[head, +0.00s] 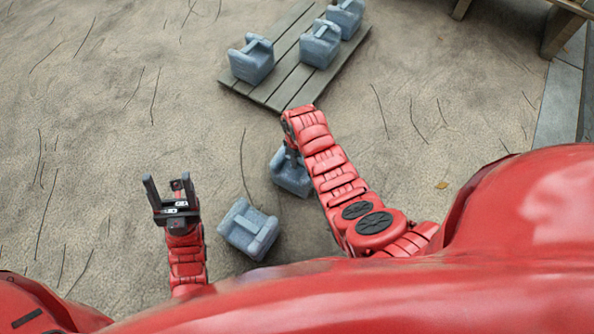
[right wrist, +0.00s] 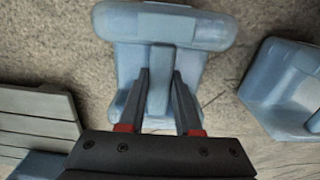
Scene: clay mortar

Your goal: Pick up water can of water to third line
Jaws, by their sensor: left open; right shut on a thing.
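A blue-grey water can (head: 287,180) stands below my right arm in the head view, partly covered by it. My right gripper (right wrist: 160,78) is shut on this can's handle; the can (right wrist: 165,28) fills the upper middle of the right wrist view. In the head view that gripper (head: 291,153) is mostly hidden by the arm. I cannot tell whether the can touches the ground. A second water can (head: 248,229) sits on the ground at lower left of it. My left gripper (head: 166,190) is open and empty, left of the second can. I cannot make out any marked lines.
A slatted wooden pallet (head: 283,92) at the top holds three similar cans (head: 251,61), (head: 320,45), (head: 346,17). Wooden legs (head: 560,28) and a paved edge (head: 562,95) are at upper right. The cracked ground at left and right centre is clear.

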